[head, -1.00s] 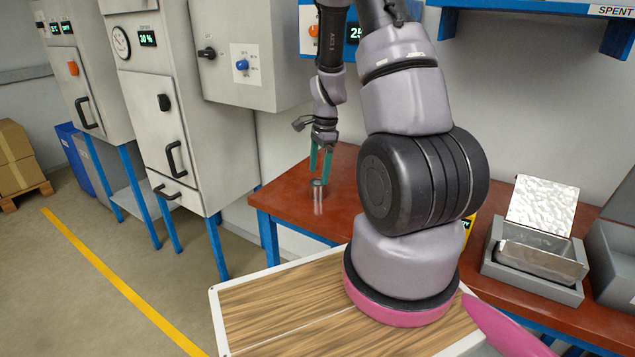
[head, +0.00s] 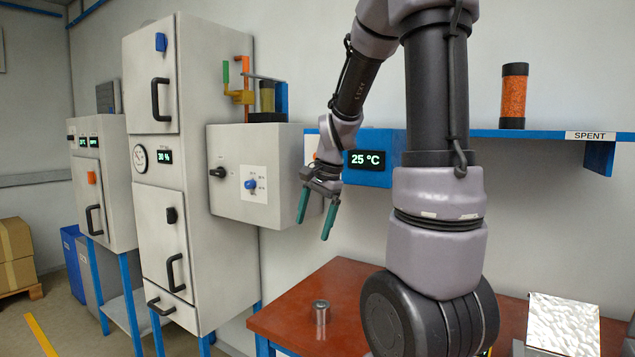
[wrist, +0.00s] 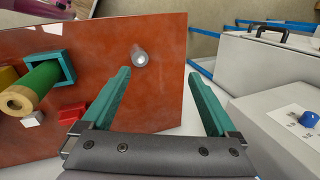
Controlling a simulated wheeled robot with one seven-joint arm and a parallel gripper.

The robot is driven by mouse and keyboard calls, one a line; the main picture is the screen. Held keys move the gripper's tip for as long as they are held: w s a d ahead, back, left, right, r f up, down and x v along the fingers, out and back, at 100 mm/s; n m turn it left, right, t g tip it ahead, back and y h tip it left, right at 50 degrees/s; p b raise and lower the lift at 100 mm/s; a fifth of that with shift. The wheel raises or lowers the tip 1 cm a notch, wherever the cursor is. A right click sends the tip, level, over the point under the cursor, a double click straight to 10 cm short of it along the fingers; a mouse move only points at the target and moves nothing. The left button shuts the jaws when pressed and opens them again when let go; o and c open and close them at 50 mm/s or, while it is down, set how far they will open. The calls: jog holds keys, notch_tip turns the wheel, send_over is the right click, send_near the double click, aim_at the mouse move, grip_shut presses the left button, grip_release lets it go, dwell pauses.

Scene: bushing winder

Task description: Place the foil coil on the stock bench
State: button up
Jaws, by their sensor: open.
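A small silver cylinder, which looks like the foil coil (head: 320,312), stands upright on the red-brown top of the bench (head: 285,322), near its left end. It also shows in the wrist view as a round silver end (wrist: 140,58) on the bench top (wrist: 95,50). My gripper (head: 313,230) is open and empty, well above the coil and apart from it. In the wrist view its two teal fingers (wrist: 158,75) are spread, with the coil beyond them, nearer the left finger.
A grey cabinet with a blue knob (head: 251,184) stands left of my gripper. A blue shelf (head: 540,134) runs along the wall, with an orange-filled jar (head: 513,98) on it. In the wrist view a green tube (wrist: 40,90) and a red block (wrist: 72,113) lie on the bench.

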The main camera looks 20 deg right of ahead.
jog(key=s+a+r+n+t, duration=0.2)
jog(key=s+r+n, duration=0.2)
jog(key=s+r, duration=0.2)
jog(key=s+a+r+n+t, duration=0.2)
jog(key=s+a+r+n, duration=0.1)
jog(key=s+r, duration=0.4)
jog(key=shift+s+a+r+n, duration=0.15)
jog(key=shift+s+a+n, duration=0.15)
jog(key=shift+s+n, duration=0.65)
jog(key=shift+d, duration=0.1)
